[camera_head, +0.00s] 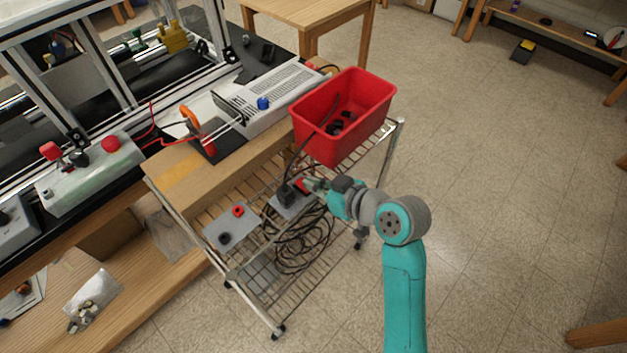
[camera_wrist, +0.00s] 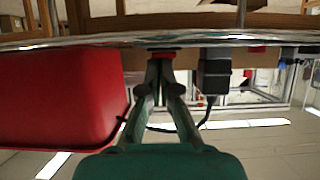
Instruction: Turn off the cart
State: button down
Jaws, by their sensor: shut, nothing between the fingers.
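The cart (camera_head: 356,158) is a wire-shelf rack in the middle of the head view. On its shelf sits a grey box (camera_head: 289,205) with a red part (camera_head: 302,185) and a black plug-like block (camera_head: 285,192). My gripper (camera_head: 312,185) is shut and empty, with its fingertips at or very near the red part. In the wrist view my closed fingertips (camera_wrist: 161,64) point at a red part (camera_wrist: 163,54); contact cannot be told. The black block (camera_wrist: 214,76) is right of the fingers there. The fingers partly hide the red part.
A second grey box (camera_head: 232,228) has a red button and black knob. A red bin (camera_head: 341,145) sits above my gripper on the cart and shows close on the left in the wrist view. Coiled black cables (camera_head: 303,240) hang below.

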jog(key=shift+r, duration=0.1)
jog(key=shift+r, duration=0.7)
jog(key=shift+w+r, duration=0.1)
jog(key=shift+r, duration=0.2)
jog(key=r, duration=0.3)
jog(key=shift+s+d+r, duration=0.3)
jog(key=f+v, duration=0.1)
jog(key=v, duration=0.8)
jog(key=shift+s+d+f, duration=0.3)
jog(key=shift+d+f, duration=0.1)
